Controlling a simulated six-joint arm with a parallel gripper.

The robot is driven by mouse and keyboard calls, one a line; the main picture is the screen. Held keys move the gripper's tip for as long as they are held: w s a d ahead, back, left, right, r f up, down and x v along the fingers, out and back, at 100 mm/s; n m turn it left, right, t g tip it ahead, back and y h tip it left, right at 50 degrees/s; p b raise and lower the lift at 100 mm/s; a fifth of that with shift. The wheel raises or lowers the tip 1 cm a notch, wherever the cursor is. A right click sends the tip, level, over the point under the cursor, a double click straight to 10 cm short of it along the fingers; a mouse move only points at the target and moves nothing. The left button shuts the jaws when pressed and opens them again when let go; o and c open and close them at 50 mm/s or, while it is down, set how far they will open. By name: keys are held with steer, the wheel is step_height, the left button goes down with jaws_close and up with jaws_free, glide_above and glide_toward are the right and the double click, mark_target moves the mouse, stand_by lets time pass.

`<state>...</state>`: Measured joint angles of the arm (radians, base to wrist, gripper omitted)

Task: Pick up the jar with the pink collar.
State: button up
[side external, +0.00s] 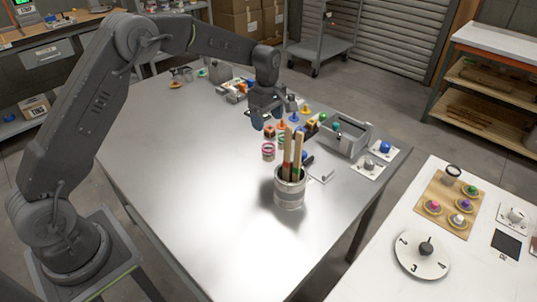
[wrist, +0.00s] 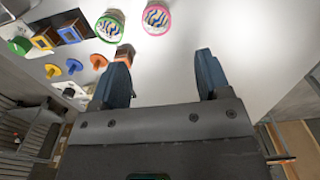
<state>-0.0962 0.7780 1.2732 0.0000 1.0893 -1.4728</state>
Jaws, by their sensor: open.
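The jar with the pink collar (side external: 268,153) stands upright on the metal table, left of the can of wooden sticks. My gripper (side external: 267,119) is open and empty above the table, near these jars. In the wrist view the pink-collared jar lies beyond the fingertips (wrist: 163,62), not between them.
A metal can (side external: 289,192) with tall wooden sticks stands in front of the jars. Coloured pegs and blocks (wrist: 45,40) crowd the jars' other side, with a grey bin (side external: 345,135) behind. The table's left and front are bare. A white table (side external: 380,215) stands at right.

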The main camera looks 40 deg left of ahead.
mark_target(270, 153)
step_height(270, 153, down, 8)
steer(key=shift+f, duration=0.25)
steer(key=shift+w+d+f, duration=0.1)
steer(key=shift+w+f, duration=0.05)
steer(key=shift+f, duration=1.15)
steer(key=shift+w+d+f, duration=0.1)
steer(key=shift+w+f, duration=0.05)
steer(key=shift+f, duration=1.15)
steer(key=shift+c, duration=0.5)
steer(key=c, duration=0.9)
